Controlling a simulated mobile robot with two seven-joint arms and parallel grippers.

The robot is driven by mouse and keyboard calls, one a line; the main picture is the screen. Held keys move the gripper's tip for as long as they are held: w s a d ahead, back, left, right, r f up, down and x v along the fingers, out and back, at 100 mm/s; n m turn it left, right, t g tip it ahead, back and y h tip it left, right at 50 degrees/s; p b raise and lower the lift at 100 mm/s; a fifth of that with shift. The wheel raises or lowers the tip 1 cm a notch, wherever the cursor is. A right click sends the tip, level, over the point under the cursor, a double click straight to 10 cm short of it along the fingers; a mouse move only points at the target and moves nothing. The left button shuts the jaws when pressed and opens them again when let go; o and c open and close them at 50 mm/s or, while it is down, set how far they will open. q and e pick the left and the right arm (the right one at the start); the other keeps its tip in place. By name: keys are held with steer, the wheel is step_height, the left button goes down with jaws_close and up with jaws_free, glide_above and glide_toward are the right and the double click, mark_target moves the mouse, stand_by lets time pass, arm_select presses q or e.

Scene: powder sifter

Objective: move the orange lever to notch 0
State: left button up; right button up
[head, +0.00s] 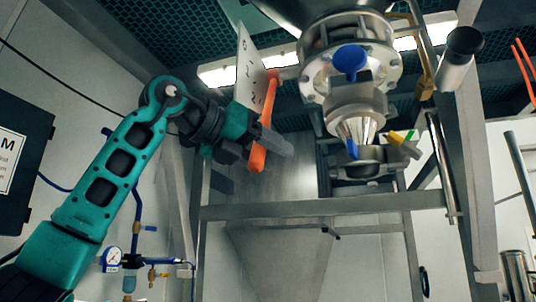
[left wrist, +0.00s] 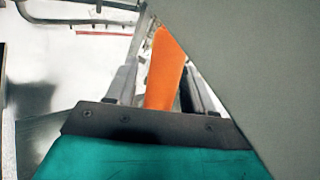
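The orange lever (head: 263,125) hangs beside a pale plate (head: 247,68) with small dark marks, too small to read. The lever's lower end points down, slightly left. My left gripper (head: 262,148) is at the lever's lower half, with one grey finger crossing in front of it. In the left wrist view, the orange lever (left wrist: 165,70) lies between the two fingers of my left gripper (left wrist: 163,75). It is close to the left finger, and a dark gap shows at the right finger, so the gripper looks open around it. The plate (left wrist: 250,60) fills the right side there. My right gripper is not in view.
A steel frame bar (head: 330,207) and hopper (head: 280,250) are below. A pressure gauge (head: 112,257) with blue pipes is on the left wall, near a dark sign panel (head: 22,165).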

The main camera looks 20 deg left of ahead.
arm_select(q)
steer(key=shift+a, duration=0.1)
steer(key=b+v, duration=0.1)
steer(key=v, duration=1.1)
steer(key=shift+s+a, duration=0.15)
steer(key=shift+s, duration=0.25)
steer(key=shift+r, duration=0.1)
